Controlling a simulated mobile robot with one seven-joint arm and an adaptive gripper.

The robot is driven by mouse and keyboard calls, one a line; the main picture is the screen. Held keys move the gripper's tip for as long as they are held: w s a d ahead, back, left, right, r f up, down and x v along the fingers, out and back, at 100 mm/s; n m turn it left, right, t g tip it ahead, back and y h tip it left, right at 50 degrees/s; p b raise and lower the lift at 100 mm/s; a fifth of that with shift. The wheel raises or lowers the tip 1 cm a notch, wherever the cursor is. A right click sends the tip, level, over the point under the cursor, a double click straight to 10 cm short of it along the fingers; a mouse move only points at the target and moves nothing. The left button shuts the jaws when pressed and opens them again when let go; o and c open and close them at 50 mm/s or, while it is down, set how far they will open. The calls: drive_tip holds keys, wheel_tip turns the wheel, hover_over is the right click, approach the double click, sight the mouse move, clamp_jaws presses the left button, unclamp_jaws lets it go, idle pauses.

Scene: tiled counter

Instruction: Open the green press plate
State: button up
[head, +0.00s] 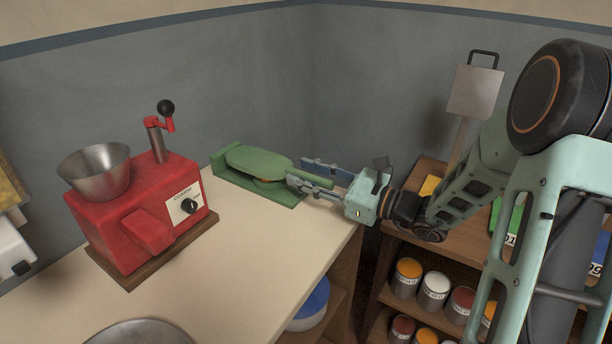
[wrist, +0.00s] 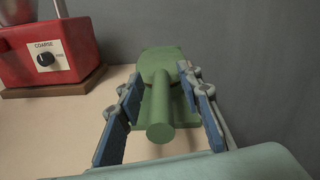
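The green press (head: 262,178) sits on the counter against the back wall. Its round top plate (head: 258,160) lies down over the base, with a thin brown edge showing between them. A green bar handle (head: 312,176) points from the press toward my gripper (head: 296,172). In the wrist view the press plate (wrist: 160,62) is ahead, and the round end of the handle (wrist: 160,132) points at the camera. My gripper (wrist: 161,92) is open, its blue-padded fingers on either side of the handle with gaps left and right.
A red grinder (head: 140,215) with a steel bowl (head: 95,170) stands left on the counter; it also shows in the wrist view (wrist: 45,45). Shelves with several jars (head: 434,288) stand right, below a hanging paddle (head: 474,90). The counter between grinder and press is clear.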

clamp_jaws()
drive_tip(key=shift+w+d+r+p, duration=0.1)
drive_tip(key=shift+r+p, duration=0.35)
drive_tip(key=shift+p, duration=0.1)
idle(0.7)
